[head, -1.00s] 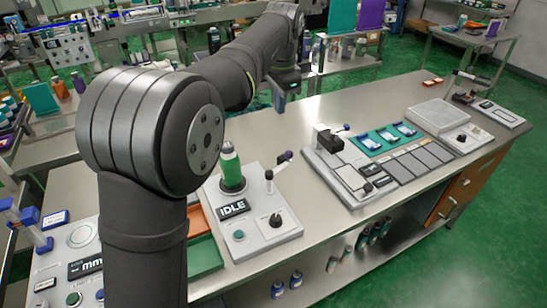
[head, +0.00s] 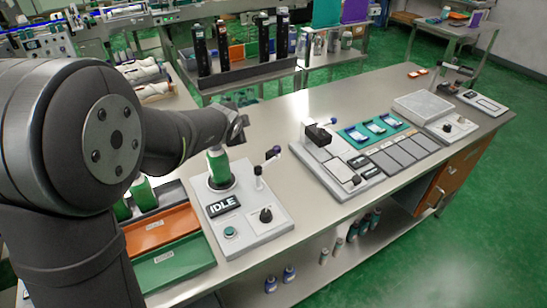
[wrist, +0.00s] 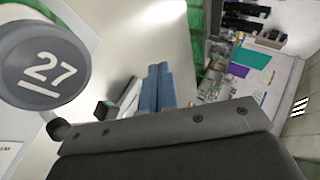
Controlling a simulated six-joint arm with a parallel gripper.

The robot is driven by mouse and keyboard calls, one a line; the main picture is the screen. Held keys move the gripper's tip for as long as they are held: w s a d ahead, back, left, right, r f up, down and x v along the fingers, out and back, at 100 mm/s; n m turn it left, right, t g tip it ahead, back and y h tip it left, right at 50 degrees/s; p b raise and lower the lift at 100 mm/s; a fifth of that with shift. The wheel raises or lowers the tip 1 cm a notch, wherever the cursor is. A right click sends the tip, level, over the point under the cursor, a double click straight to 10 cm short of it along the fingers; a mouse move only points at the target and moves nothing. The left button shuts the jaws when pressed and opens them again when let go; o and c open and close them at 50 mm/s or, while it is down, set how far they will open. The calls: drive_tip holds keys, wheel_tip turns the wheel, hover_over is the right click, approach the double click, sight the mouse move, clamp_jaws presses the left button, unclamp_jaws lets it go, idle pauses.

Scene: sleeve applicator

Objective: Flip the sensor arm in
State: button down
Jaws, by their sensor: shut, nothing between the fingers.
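The sensor arm (head: 265,163) stands on a short post on the grey applicator base (head: 275,228). Its dark tip points up and right, away from the bottle. A green bottle (head: 218,166) stands upright in the black ring left of the post. My gripper (head: 240,124) is above and beside the bottle's top, apart from the sensor arm, its fingers partly hidden. In the wrist view the fingers (wrist: 158,88) are shut together and empty. The grey bottle cap marked 27 (wrist: 42,66) is at left.
The base carries an IDLE display (head: 223,205), a green button (head: 230,232) and a black knob (head: 266,215). Orange (head: 162,229) and green trays (head: 172,262) are at left. A label station (head: 340,165) stands at right. Bare table lies behind the base.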

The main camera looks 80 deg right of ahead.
sight(274, 159)
drive_tip(key=s+a+f+m+g+h, duration=0.1)
drive_tip(key=s+a+m+g+h, duration=0.1)
drive_tip(key=a, duration=0.7)
drive_tip(key=s+a+f+m+g+h, duration=0.1)
drive_tip(key=s+a+m+g+h, duration=0.2)
drive_tip(key=s+a+m+g, duration=0.2)
drive_tip(key=s+a+m, duration=0.1)
drive_tip(key=s+a, duration=0.2)
drive_tip(key=a, duration=0.1)
drive_tip(key=shift+s+a+f+g, duration=0.2)
drive_tip(key=shift+s+f+g, duration=0.1)
drive_tip(key=shift+s+f, duration=0.1)
drive_tip(key=x, duration=0.4)
drive_tip(key=w+x, duration=0.1)
drive_tip(key=x, duration=0.3)
drive_tip(key=w+x, duration=0.1)
drive_tip(key=x, duration=0.3)
drive_tip(key=shift+d+f, duration=0.2)
drive_tip(key=shift+d, duration=0.3)
drive_tip(key=shift+w+d+f, duration=0.1)
drive_tip(key=shift+w+d, duration=0.1)
drive_tip(key=shift+d, duration=0.2)
